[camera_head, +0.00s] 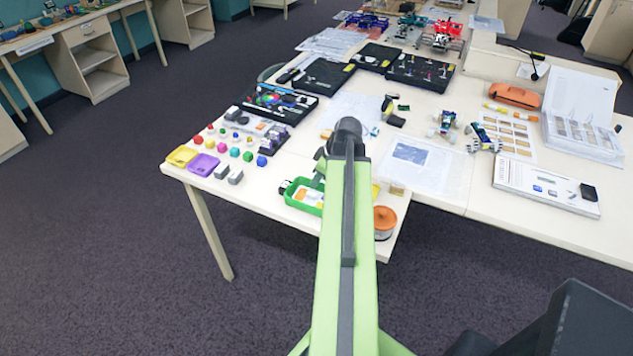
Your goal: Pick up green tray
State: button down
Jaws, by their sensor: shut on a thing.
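The green tray (288,198) is near the front edge of the white table, just left of my arm. It holds small white and orange pieces. My gripper (316,182) is at the tray's far side, partly hidden behind my green arm, and is shut on the tray. The fingertips and the tray's right part are hard to see. I cannot tell whether the tray is touching the tabletop.
Yellow (181,156) and purple (203,164) trays lie left, near several small coloured blocks. An orange round container (384,220) stands right of my arm by the table edge. Black cases (277,101) and papers (410,155) cover the table behind. Dark carpet (110,240) is open at left.

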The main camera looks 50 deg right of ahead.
notch_tip(320, 180, up, 4)
jog(key=p, duration=0.3)
jog(key=shift+f, duration=0.2)
jog(key=shift+s+d+r, duration=0.1)
jog(key=shift+s+r, duration=0.05)
jog(key=shift+r, duration=0.1)
jog(key=s+d+r+p, duration=0.4)
jog(key=s+r+p, duration=0.2)
jog(key=s, duration=0.4)
jog(key=shift+d+r+p, duration=0.15)
jog(key=shift+d+p, duration=0.2)
jog(key=shift+d, duration=0.05)
